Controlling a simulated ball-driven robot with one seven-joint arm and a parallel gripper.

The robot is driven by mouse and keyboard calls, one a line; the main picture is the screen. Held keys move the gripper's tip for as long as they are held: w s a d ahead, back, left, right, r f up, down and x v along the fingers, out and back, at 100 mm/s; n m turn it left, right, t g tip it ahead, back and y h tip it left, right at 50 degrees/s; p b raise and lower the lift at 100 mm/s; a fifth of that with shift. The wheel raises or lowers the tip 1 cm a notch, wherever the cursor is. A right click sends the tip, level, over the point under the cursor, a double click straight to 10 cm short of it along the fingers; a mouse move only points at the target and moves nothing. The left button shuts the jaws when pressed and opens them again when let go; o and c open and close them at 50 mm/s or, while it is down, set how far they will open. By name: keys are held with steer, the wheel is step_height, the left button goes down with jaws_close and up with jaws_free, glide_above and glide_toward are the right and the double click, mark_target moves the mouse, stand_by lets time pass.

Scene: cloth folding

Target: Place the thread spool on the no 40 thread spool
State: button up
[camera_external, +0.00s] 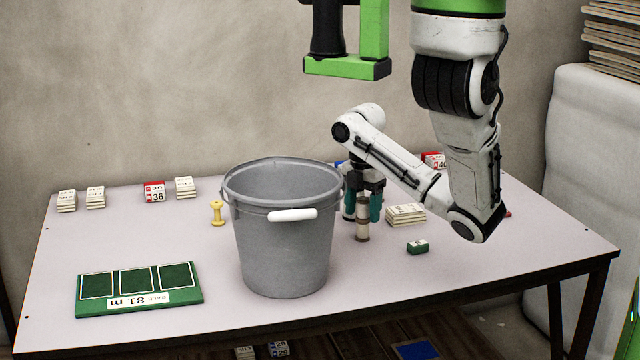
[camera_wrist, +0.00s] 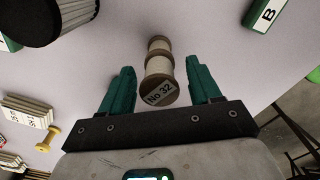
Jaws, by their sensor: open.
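Two brown-and-cream thread spools stand one on the other, upright, on the table beside the bucket. The upper spool (camera_external: 363,206) faces up into the wrist view (camera_wrist: 158,91) with the label "No 32". The lower spool (camera_external: 362,232) is directly under it and shows beyond it in the wrist view (camera_wrist: 158,45); its label is hidden, so I cannot tell whether it is the no 40. My gripper (camera_external: 363,213) points down over the stack. Its teal fingers (camera_wrist: 160,66) are open, one on each side of the upper spool, with visible gaps in the wrist view.
A grey bucket (camera_external: 282,240) stands close left of my gripper. A card stack (camera_external: 405,214) and small green block (camera_external: 417,247) lie to the right. A yellow spool (camera_external: 217,213), card stacks and a green board (camera_external: 138,305) are at the left. The front right is clear.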

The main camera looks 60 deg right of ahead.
mark_target(363, 199)
step_height(363, 199, up, 12)
steer(key=p, duration=0.4)
steer(key=shift+r, duration=0.15)
